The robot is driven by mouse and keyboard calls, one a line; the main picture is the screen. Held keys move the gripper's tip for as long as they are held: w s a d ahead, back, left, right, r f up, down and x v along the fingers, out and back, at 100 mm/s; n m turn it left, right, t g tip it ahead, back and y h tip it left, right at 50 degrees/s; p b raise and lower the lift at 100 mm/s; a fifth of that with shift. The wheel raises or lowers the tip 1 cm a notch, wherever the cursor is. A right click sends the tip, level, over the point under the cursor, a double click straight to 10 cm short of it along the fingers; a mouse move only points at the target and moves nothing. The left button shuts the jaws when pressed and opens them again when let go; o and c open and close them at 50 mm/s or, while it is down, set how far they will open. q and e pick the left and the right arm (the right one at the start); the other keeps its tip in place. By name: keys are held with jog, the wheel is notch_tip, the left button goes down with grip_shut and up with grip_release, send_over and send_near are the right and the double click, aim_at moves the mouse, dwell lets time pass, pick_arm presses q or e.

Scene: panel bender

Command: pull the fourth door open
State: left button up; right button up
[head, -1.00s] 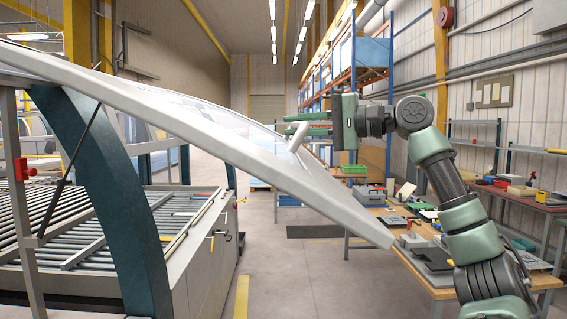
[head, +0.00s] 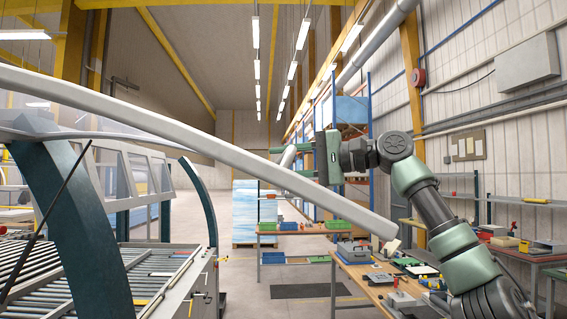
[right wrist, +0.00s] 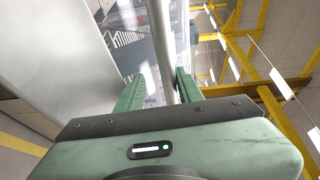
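The door is a large pale panel (head: 215,150), raised and sloping from upper left down to the right across the head view, seen nearly edge-on. Its broad face fills the left of the right wrist view (right wrist: 60,60). My right gripper (head: 297,162) is at the door's outer part. A light bar handle (head: 289,156) stands out there. In the right wrist view the bar (right wrist: 160,40) runs between the two fingers of my right gripper (right wrist: 160,92), close to the right finger, with a gap to the left one. The fingers are apart. My left gripper is not in view.
The roller-bed machine (head: 70,285) with a dark curved frame (head: 85,230) stands at left. A workbench (head: 365,285) with tools and boxes is at lower right, under my right arm. The floor (head: 260,270) between them is open.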

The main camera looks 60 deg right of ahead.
jog(key=shift+s, duration=0.1)
jog(key=shift+s+d+b, duration=0.1)
jog(key=shift+s+b, duration=0.2)
jog(key=b+v, duration=0.2)
jog(key=v, duration=0.5)
jog(key=shift+d+r, duration=0.1)
dwell(0.4)
